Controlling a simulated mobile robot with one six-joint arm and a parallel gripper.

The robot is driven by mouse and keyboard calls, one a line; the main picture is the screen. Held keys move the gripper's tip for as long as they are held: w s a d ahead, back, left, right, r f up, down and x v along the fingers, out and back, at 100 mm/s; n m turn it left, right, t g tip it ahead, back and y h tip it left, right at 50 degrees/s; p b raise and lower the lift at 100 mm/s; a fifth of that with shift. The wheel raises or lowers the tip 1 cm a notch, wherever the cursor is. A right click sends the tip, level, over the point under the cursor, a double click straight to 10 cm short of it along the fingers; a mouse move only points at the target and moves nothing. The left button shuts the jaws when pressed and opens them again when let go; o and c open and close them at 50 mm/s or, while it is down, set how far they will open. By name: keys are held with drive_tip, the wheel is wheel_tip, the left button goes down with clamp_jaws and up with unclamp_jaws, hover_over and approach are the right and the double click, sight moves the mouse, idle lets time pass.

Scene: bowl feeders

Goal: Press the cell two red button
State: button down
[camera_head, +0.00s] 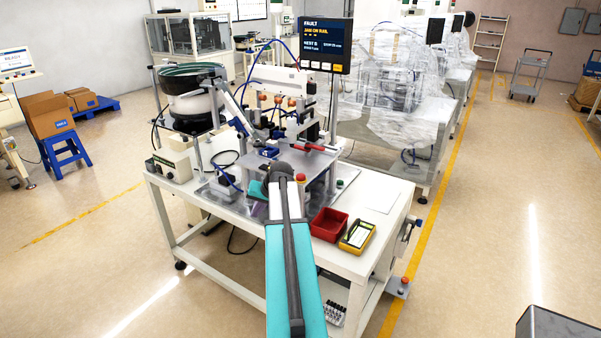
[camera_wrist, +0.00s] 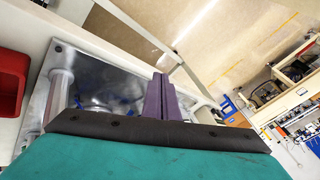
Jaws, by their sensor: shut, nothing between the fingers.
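A red mushroom button (camera_head: 300,178) stands at the front of the machine plate on the near workbench, just right of my forearm. A second red button (camera_head: 404,281) sits on a small plate low at the bench's right end. I cannot tell which one belongs to cell two. My gripper shows in the wrist view (camera_wrist: 159,95) with its purple fingers together and empty, above the shiny metal plate (camera_wrist: 105,82). No red button shows in the wrist view. In the head view my forearm hides much of the gripper, and its fingertips are not clear.
A bowl feeder (camera_head: 193,92) and fixtures crowd behind. A screen (camera_head: 325,45) reads FAULT. Plastic-wrapped machines (camera_head: 395,95) stand behind.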

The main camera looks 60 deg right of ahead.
drive_tip(key=s+d+r+m+t+h+p, duration=0.1)
drive_tip(key=s+d+r, duration=0.1)
drive_tip(key=d+r, duration=0.35)
drive_tip(key=s+d+r+m+h+p, duration=0.1)
drive_tip(key=s+d+r, duration=0.25)
drive_tip(key=r, duration=0.35)
wheel_tip(320, 180, up, 10)
drive_tip(key=r+t+h+p, duration=0.1)
drive_tip(key=p, duration=0.1)
hover_over(303, 177)
drive_tip(key=shift+w+f+m, duration=0.1)
drive_tip(key=shift+f+m, duration=0.15)
drive_tip(key=shift+m, duration=0.05)
drive_tip(key=shift+b, duration=0.3)
drive_tip(key=shift+f+b, duration=2.2)
drive_tip(key=shift+f, duration=2.2)
drive_tip(key=shift+f+b, duration=0.55)
drive_tip(key=shift+f, duration=0.4)
drive_tip(key=shift+r+p, duration=0.45)
drive_tip(key=shift+r, duration=0.5)
